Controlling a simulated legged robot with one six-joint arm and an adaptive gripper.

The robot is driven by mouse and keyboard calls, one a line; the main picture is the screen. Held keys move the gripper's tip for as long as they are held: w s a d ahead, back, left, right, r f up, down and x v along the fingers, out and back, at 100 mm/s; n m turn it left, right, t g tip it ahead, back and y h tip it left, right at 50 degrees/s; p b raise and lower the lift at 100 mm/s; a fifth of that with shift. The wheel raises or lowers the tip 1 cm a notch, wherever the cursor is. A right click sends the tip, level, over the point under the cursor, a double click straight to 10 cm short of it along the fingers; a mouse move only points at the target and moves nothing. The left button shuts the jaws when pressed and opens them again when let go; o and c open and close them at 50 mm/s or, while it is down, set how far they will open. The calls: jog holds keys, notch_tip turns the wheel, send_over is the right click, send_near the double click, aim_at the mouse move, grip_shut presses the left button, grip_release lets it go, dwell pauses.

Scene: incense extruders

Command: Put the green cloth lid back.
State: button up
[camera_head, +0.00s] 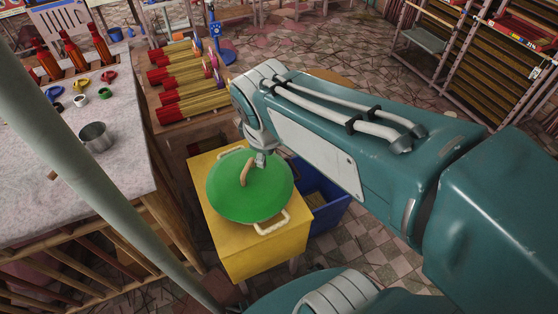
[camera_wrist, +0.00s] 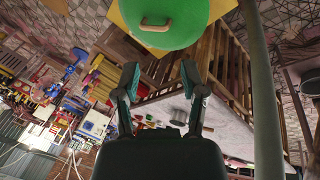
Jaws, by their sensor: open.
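The round green lid (camera_head: 262,195) lies over the yellow table, with a tan bar handle (camera_head: 246,171) on its top. Pale loop handles (camera_head: 273,222) stick out from under its edge on two opposite sides. What the lid rests on is hidden beneath it. In the wrist view, the lid (camera_wrist: 180,30) is at the top edge, beyond the fingertips. My gripper (camera_wrist: 159,75) is open with nothing between its fingers. In the head view, only a small part of it shows beside the lid's far edge, apart from the handle; its exact height is unclear.
The yellow table (camera_head: 255,262) has bare room at its front. A blue crate (camera_head: 329,212) stands to its right, partly behind my arm. A grey worktable (camera_head: 110,185) with a metal cup (camera_head: 96,138) is at left. Red-and-yellow stick bundles (camera_head: 185,98) lie behind.

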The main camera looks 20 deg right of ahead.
jog(key=s+r+m+t+y, duration=0.1)
jog(key=s+r+m, duration=0.1)
jog(key=s+m, duration=0.5)
jog(key=shift+m+t, duration=0.4)
jog(key=shift+m, duration=0.4)
dwell(0.4)
